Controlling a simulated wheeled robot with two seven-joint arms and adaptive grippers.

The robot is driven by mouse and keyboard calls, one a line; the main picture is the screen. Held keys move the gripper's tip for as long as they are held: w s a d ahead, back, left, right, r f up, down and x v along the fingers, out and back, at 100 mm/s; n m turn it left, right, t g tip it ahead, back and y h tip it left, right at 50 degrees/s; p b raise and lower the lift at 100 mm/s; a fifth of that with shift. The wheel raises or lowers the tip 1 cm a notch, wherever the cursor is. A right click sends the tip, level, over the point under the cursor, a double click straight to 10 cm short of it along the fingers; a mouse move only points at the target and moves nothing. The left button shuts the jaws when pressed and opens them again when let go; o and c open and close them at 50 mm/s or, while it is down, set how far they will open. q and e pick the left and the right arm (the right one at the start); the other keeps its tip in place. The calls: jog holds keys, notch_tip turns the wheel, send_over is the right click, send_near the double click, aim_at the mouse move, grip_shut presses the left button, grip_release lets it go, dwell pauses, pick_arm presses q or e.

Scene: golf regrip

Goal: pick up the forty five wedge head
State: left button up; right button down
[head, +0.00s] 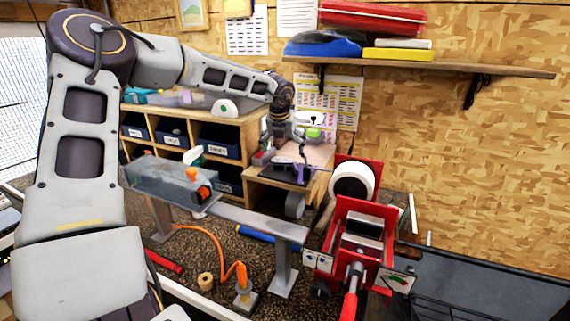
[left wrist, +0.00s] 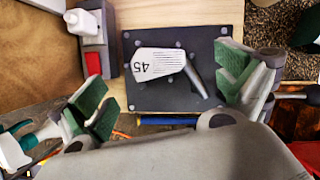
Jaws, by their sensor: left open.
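The forty five wedge head (left wrist: 160,64) lies on a dark square plate (left wrist: 208,46) in the left wrist view. It is a pale, grooved metal head marked 45, with its short neck pointing to the lower right. My left gripper (left wrist: 168,98) is open, with its green-padded fingers on either side of the plate and the head between them, not touching it. In the head view, my left gripper (head: 304,152) is over the dark plate (head: 285,172) on the wooden stand; the head is too small to make out clearly there. My right gripper is not in view.
A wooden cubby shelf with dark bins (head: 219,142) stands left of the plate. A red vise (head: 352,240) is at the right. A grey metal beam (head: 255,220) and an orange hose (head: 210,236) are in front.

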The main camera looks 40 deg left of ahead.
aim_at(285, 159)
pick_arm(q)
jog(key=shift+p+x, duration=0.6)
jog(key=shift+x, duration=0.95)
jog(key=shift+w+a+f, duration=0.15)
jog(key=shift+f, duration=0.45)
jog(key=shift+w+f, duration=0.1)
jog(key=shift+f, duration=0.15)
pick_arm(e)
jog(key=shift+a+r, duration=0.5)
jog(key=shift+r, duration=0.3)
pick_arm(q)
jog(key=shift+c, duration=0.4)
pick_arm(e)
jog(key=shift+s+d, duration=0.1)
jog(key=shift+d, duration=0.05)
pick_arm(q)
jog(key=c, duration=1)
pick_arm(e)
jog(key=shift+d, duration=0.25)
pick_arm(q)
jog(key=shift+r, duration=0.1)
jog(key=shift+c, duration=0.2)
